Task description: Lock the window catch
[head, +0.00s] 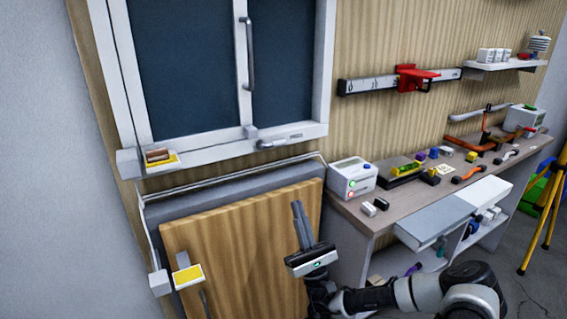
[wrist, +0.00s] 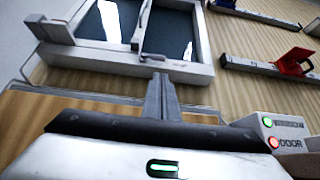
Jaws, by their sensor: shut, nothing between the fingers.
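The window (head: 190,60) has a white frame and dark panes; it also shows in the wrist view (wrist: 175,28). A vertical bar handle (head: 248,55) is on the middle stile. My gripper (head: 297,205) is shut and empty, below the catch, in front of the wooden panel. Its fingers point up toward the frame in the wrist view (wrist: 160,77).
A wooden panel (head: 240,235) stands below the window. A white control box (head: 352,178) with green and red lights sits on the workbench (head: 350,207) at right, among several small tools. A wall rail (head: 370,83) carries a red clamp (head: 415,76). Space before the catch looks clear.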

